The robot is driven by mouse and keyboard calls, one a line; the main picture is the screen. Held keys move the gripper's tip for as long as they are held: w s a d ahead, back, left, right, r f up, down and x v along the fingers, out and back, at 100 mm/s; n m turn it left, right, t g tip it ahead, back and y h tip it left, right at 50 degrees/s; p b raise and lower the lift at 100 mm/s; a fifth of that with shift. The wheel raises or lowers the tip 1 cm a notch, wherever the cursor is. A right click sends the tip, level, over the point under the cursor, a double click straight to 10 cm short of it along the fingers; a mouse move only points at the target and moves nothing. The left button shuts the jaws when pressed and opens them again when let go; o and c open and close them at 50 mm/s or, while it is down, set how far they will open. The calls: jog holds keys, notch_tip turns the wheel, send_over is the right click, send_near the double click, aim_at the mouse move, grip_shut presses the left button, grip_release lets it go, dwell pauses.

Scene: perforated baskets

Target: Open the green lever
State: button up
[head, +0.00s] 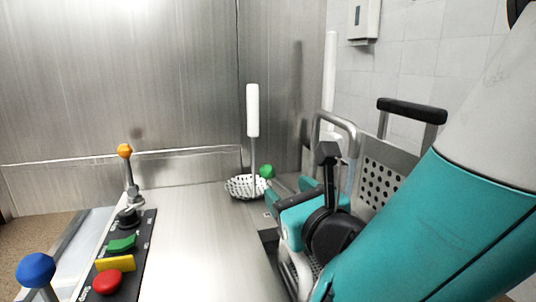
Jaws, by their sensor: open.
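The green lever shows as a round green knob (267,171) right of centre, beside the rim of a perforated skimmer. Its shaft and base are hidden. My gripper (272,194), teal and dark, reaches in from the lower right. Its fingers are open and lie just in front of and below the green knob in the picture. I cannot tell whether they touch it, and no held thing shows between them.
The white-handled skimmer (243,188) stands close to my gripper. A perforated metal basket (384,173) is behind my arm at the right. At left are an orange-knobbed lever (125,151), a blue-knobbed lever (36,270) and a button panel (137,258). The middle steel surface (195,240) is clear.

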aim_at(271, 174)
jog(key=p+x, duration=0.6)
jog(key=x, duration=0.2)
jog(key=shift+r, duration=0.15)
jog(key=shift+w+a+f+p, duration=0.2)
jog(key=shift+w+a+p, duration=0.05)
jog(key=shift+w+p, duration=0.3)
